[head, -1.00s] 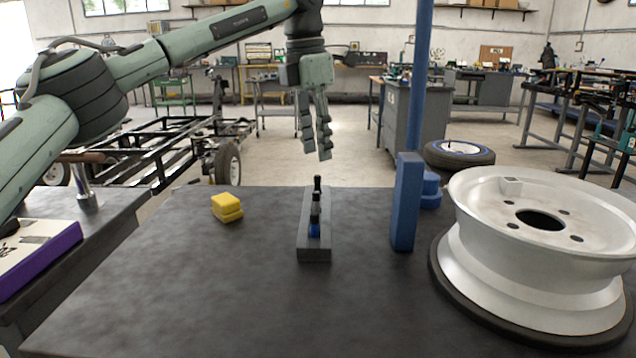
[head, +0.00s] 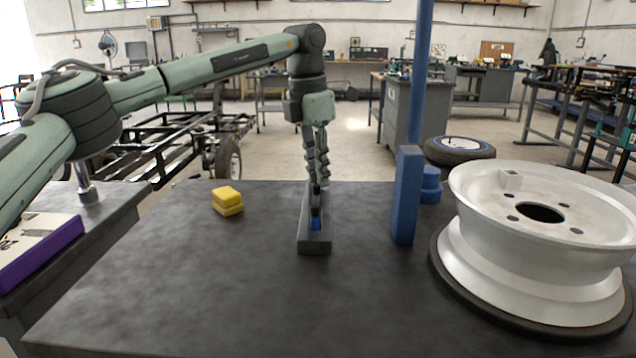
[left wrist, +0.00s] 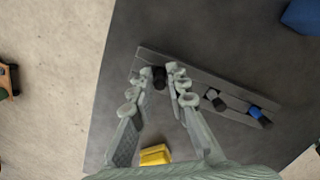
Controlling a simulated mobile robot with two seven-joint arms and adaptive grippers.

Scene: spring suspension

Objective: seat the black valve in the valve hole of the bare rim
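The black valve (left wrist: 158,77) stands at one end of a grey holder block (head: 315,246) in the left wrist view. The block also shows in that view (left wrist: 190,75). My left gripper (head: 319,183) points down over the far end of the block. In the left wrist view its fingertips (left wrist: 157,74) are apart, one on each side of the black valve, with small gaps showing. In the head view the fingers mostly hide the valve. The bare rim (head: 530,270), pale and metallic, lies flat at the right; I cannot clearly make out its valve hole. My right gripper is not in view.
The block also holds a dark piece (left wrist: 213,97) and a blue piece (left wrist: 258,113). An upright blue block (head: 405,195) stands between holder and rim. Yellow blocks (head: 228,201) lie to the left. The dark table (head: 180,290) is clear in front.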

